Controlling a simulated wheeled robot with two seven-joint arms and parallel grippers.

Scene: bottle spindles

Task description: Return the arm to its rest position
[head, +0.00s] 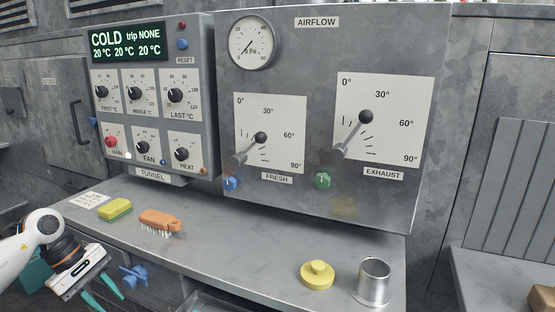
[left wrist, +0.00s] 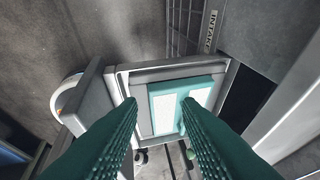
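My left arm comes in at the lower left of the head view, with its gripper (head: 106,297) low in front of the bench edge. The left wrist view shows the two teal ribbed fingers of this gripper (left wrist: 158,104) well apart, with nothing held between them. Past the fingertips lies a teal-framed piece with two white panels (left wrist: 196,98), set in a grey housing (left wrist: 150,73). I cannot tell the gap to it. My right gripper is in neither view.
The bench (head: 235,245) holds a yellow-green sponge (head: 115,210), an orange brush (head: 161,222), a yellow knobbed disc (head: 317,275) and a metal cup (head: 373,282). A blue knob (head: 134,276) sits below the bench edge. Control panels (head: 330,30) stand behind. The bench middle is clear.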

